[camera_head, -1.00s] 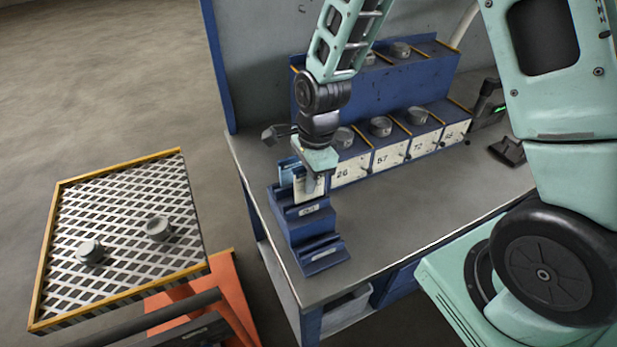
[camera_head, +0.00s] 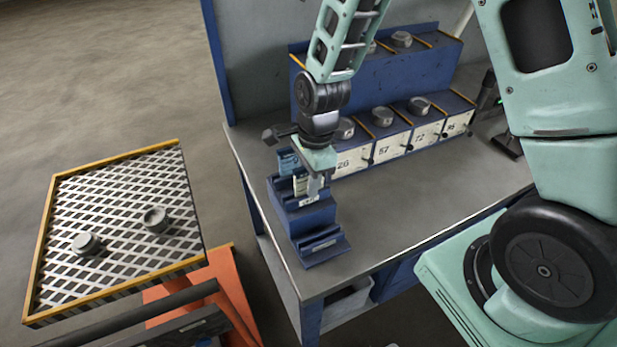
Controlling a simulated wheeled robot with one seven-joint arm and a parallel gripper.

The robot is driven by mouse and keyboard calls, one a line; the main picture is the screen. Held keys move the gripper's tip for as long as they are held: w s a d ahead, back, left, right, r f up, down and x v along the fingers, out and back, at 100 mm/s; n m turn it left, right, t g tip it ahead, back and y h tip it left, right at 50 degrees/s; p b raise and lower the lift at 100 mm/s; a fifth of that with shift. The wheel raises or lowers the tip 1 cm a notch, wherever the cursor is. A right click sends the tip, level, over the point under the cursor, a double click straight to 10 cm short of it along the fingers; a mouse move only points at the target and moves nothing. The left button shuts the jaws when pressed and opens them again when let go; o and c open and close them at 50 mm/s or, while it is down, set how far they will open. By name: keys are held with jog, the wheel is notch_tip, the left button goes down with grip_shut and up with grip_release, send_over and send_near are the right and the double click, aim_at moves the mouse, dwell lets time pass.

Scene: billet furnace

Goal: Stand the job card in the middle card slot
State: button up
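The blue stepped card rack (camera_head: 288,222) stands at the bench's front left corner, its slots rising toward the back. A light blue card (camera_head: 288,162) stands at its rear. The cream job card (camera_head: 299,186) is upright at the rack's middle step, partly hidden by my gripper. My gripper (camera_head: 314,188) points down over this step, with a pale finger just right of and against or in front of the card. I cannot tell whether the fingers grip it or whether its lower edge is seated in the slot. The front slot (camera_head: 322,245) looks empty.
A blue bin unit with numbered white fronts (camera_head: 353,161) and metal pieces on top stands right behind the rack. A yellow-edged mesh tray (camera_head: 120,215) with two round metal pieces is at left. The grey bench top (camera_head: 400,210) right of the rack is clear.

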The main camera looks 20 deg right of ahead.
notch_tip(320, 180, up, 17)
jog(key=d+b, duration=0.2)
jog(key=shift+r, duration=0.15)
dwell(0.4)
jog(key=s+a+f+n+b, duration=0.1)
jog(key=s+a+f+n, duration=0.1)
jog(key=s+n, duration=0.4)
jog(key=s+a+f+n+b, duration=0.1)
jog(key=s+a+f+n, duration=0.1)
jog(key=s+a+n, duration=0.2)
jog(key=s+a+f+n+b, duration=0.1)
jog(key=s+a+f+n, duration=0.1)
jog(key=s+n, duration=0.8)
jog(key=shift+a+f+n+h, duration=0.35)
jog(key=shift+a+n, duration=0.2)
jog(key=shift+n, duration=2.25)
